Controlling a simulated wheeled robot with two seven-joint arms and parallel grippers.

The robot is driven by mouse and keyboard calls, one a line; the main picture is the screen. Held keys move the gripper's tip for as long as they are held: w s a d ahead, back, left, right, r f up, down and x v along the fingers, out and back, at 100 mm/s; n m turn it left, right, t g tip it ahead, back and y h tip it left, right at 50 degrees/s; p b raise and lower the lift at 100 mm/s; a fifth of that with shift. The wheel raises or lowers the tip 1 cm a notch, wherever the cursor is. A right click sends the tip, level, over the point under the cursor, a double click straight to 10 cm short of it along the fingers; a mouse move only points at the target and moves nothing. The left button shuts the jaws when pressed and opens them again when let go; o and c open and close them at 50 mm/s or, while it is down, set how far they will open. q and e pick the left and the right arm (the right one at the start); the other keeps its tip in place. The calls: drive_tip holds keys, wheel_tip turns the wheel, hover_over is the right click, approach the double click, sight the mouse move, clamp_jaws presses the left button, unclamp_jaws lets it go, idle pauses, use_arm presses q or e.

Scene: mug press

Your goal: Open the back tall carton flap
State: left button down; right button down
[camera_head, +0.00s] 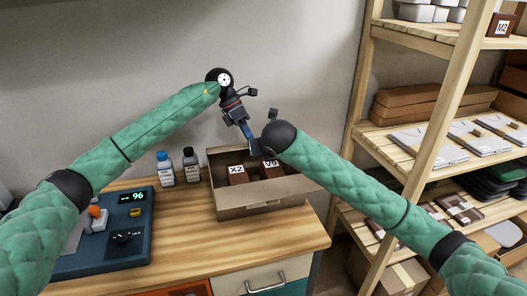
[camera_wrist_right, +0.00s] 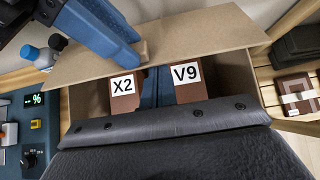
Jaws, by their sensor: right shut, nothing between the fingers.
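The open-topped cardboard carton (camera_head: 265,200) stands on the wooden table with two brown boxes inside, labelled X2 (camera_head: 237,176) and V9 (camera_head: 270,170). Its back flap (camera_wrist_right: 195,42) spans the far side in the right wrist view; it is tilted away from the opening, but its exact angle is unclear. My left gripper (camera_head: 246,130) points down at the back flap; its blue fingers overlap the flap in the right wrist view, and I cannot tell whether they grip it.
Two bottles, one blue-capped (camera_head: 165,168) and one black-capped (camera_head: 190,165), stand left of the carton. A blue device (camera_head: 120,240) with a lit display is farther left. A wooden shelf (camera_head: 400,150) with boxes rises on the right. The table front is clear.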

use_arm(q)
drive_tip(key=shift+f, duration=0.1)
use_arm(e)
drive_tip(key=shift+w+a+r, duration=0.1)
drive_tip(key=shift+w+r, duration=0.15)
drive_tip(key=shift+r, duration=0.55)
use_arm(q)
drive_tip(key=shift+s, duration=0.1)
drive_tip(key=c, duration=1.2)
unclamp_jaws()
drive_tip(key=shift+f, duration=0.15)
drive_tip(key=shift+c, duration=0.2)
drive_tip(key=shift+s+d, duration=0.1)
use_arm(e)
drive_tip(key=shift+r, duration=0.15)
